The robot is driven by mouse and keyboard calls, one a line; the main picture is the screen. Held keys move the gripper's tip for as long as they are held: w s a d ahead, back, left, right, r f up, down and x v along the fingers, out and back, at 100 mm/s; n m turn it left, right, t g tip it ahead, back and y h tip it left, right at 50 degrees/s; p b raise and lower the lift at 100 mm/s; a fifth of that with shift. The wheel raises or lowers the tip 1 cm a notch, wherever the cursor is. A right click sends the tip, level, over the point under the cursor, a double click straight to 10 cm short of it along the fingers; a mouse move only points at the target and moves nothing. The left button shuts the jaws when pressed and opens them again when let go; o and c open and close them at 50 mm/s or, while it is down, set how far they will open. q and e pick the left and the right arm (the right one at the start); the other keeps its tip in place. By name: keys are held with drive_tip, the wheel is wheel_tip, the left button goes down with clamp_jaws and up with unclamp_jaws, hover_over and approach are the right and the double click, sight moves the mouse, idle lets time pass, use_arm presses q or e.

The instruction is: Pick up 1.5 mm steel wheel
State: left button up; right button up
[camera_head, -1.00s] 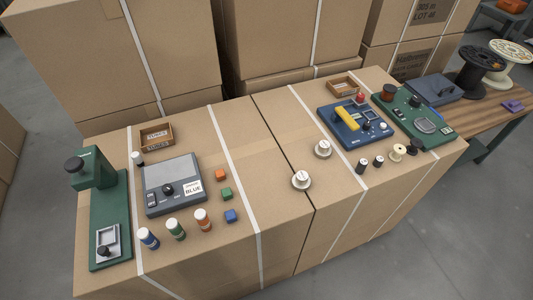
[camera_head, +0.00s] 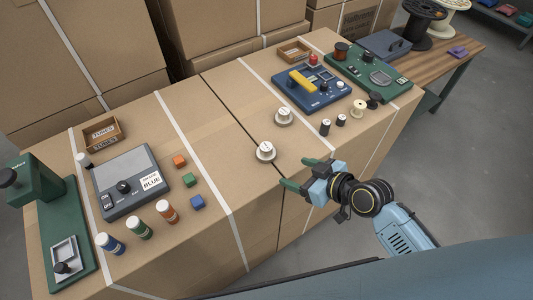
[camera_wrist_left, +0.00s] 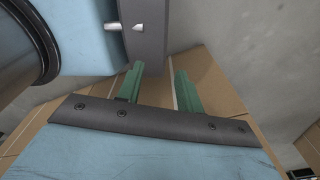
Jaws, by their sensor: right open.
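Two round pale steel wheels with small labels stand on the cardboard-box top in the head view. The nearer wheel (camera_head: 265,152) is near the seam in the middle, and the farther wheel (camera_head: 284,116) is up and to its right. The labels are too small to read, so I cannot tell which is 1.5 mm. My right gripper (camera_head: 302,175) has its green fingers apart and empty, just right of and below the nearer wheel, not touching it. My left gripper (camera_wrist_left: 158,84) shows in the left wrist view with green fingers apart and nothing between them.
A blue device (camera_head: 312,88) and a green device (camera_head: 367,72) stand to the right, with small dark spools (camera_head: 325,127) and a cream spool (camera_head: 357,108) in front. A grey device (camera_head: 132,181), colored cubes (camera_head: 188,181) and bottles (camera_head: 138,228) are at left. Box top around the wheels is clear.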

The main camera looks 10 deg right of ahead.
sight(262, 149)
drive_tip(key=shift+t+y, duration=0.4)
drive_tip(key=shift+t, duration=0.2)
drive_tip(key=w+a, duration=0.1)
drive_tip(key=w, duration=0.1)
drive_tip(key=w+a, duration=0.1)
drive_tip(key=w, duration=0.1)
drive_tip(key=w+a+b, duration=0.1)
drive_tip(key=w+a, duration=0.1)
drive_tip(key=w, duration=0.1)
drive_tip(key=shift+w+a+r, duration=0.1)
drive_tip(key=shift+r, duration=0.05)
drive_tip(key=shift+w+a+f, duration=0.2)
drive_tip(key=shift+w+a, duration=0.1)
drive_tip(key=shift+w, duration=0.05)
drive_tip(key=b+x, duration=0.1)
drive_tip(key=x, duration=0.3)
drive_tip(key=shift+f, duration=0.25)
drive_tip(key=shift+w+a+f, duration=0.15)
drive_tip(key=shift+w+a, duration=0.1)
drive_tip(key=shift+w, duration=0.05)
use_arm(q)
drive_tip(key=shift+a+f, duration=0.85)
drive_tip(key=shift+f, duration=0.2)
use_arm(e)
drive_tip(key=c, duration=1.2)
use_arm(q)
drive_tip(key=shift+w, duration=0.1)
use_arm(e)
drive_tip(key=shift+s+f, duration=0.1)
drive_tip(key=shift+c, duration=0.5)
